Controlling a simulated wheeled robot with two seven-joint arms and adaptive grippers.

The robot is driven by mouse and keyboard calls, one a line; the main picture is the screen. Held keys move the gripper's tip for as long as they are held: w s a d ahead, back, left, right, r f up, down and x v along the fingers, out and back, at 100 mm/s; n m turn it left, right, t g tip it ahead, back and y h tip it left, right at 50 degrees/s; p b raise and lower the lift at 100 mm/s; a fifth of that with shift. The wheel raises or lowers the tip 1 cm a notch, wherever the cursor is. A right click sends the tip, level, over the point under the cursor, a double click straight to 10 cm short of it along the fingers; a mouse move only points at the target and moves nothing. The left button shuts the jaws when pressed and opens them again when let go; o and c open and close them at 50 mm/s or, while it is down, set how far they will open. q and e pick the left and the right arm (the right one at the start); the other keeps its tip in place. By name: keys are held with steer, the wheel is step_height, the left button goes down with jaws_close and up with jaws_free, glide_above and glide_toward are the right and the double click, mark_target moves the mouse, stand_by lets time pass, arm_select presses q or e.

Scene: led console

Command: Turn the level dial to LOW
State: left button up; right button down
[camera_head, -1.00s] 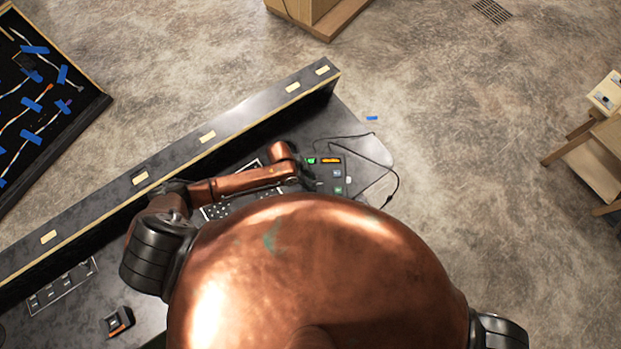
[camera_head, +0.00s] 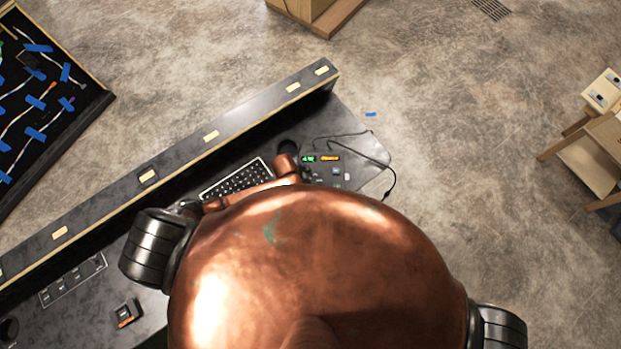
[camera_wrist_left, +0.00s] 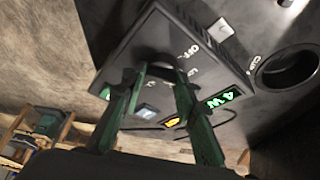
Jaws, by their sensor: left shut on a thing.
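The console box (camera_head: 328,173) sits at the right end of the desk in the head view, with a green display (camera_head: 308,158) and an orange display (camera_head: 330,158). In the left wrist view, the console (camera_wrist_left: 205,75) fills the upper middle. The dark level dial (camera_wrist_left: 157,57) is on its face, with the printed word OFF and a partly readable label beside it. My left gripper (camera_wrist_left: 158,75) has its two green fingers shut on the dial, one on each side. The dial's pointer cannot be made out. My right gripper is not in view.
A keyboard (camera_head: 237,179) lies left of the console, and a long raised ledge (camera_head: 170,165) runs behind it. A black cable (camera_head: 375,158) curves over the desk's right end. In the left wrist view, a round cup hole (camera_wrist_left: 288,68) lies right of the console.

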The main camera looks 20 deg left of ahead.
arm_select(q)
steer(key=o, duration=1.2)
steer(key=shift+c, duration=0.2)
steer(key=shift+s+a+r, duration=0.1)
steer(key=shift+a+r, duration=0.05)
steer(key=shift+r, duration=0.35)
steer(key=v, duration=1.1)
steer(key=shift+f, duration=0.1)
